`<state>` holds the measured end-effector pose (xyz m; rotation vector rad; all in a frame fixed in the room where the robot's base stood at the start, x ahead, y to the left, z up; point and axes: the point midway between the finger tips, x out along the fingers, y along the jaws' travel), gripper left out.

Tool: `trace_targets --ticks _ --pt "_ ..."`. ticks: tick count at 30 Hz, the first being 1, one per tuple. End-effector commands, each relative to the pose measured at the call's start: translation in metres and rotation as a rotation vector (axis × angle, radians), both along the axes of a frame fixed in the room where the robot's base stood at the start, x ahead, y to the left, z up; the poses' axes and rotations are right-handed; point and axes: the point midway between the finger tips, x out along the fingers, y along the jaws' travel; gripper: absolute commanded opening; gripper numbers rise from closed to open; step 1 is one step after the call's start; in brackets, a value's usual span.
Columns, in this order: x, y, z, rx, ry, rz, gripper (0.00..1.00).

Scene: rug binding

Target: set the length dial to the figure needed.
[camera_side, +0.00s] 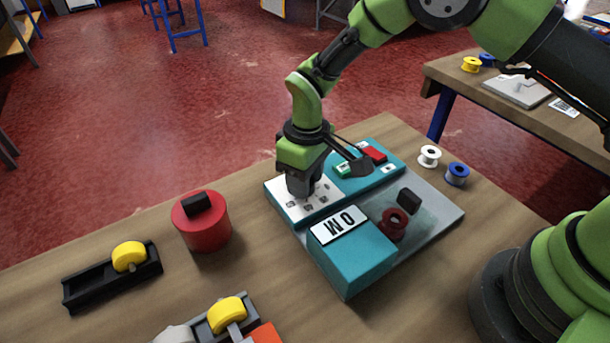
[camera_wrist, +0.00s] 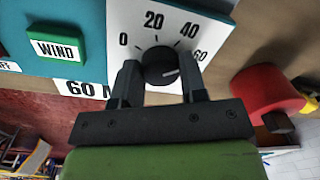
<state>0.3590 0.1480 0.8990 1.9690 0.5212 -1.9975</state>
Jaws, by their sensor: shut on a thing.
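The length dial is a black round knob (camera_wrist: 160,65) on a white plate (camera_wrist: 120,20) marked 0, 20, 40 and 60. The knob's white pointer line points to the right, roughly towards the 60. My gripper (camera_wrist: 158,88) has its two fingers on either side of the knob and is shut on it. In the side view my gripper (camera_side: 303,188) reaches down onto the white plate and hides the knob. A white card (camera_wrist: 88,88) reads "60 M", with its right end partly hidden by my gripper.
A green WIND button (camera_wrist: 58,47) sits beside the dial plate, with a red button (camera_side: 373,153) nearby. A red cylinder (camera_side: 203,228) with a black block on top stands left of the machine. White (camera_side: 430,156) and blue (camera_side: 457,173) spools stand right.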

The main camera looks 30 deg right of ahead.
Motion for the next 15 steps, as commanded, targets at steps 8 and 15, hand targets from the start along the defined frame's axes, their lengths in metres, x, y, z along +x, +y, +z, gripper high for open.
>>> trace_targets --ticks 8,15 --pt "0.0004 0.0022 0.0003 0.004 -0.005 -0.177 0.15" --pt "0.0007 0.0022 0.0004 0.005 -0.007 -0.257 0.15"
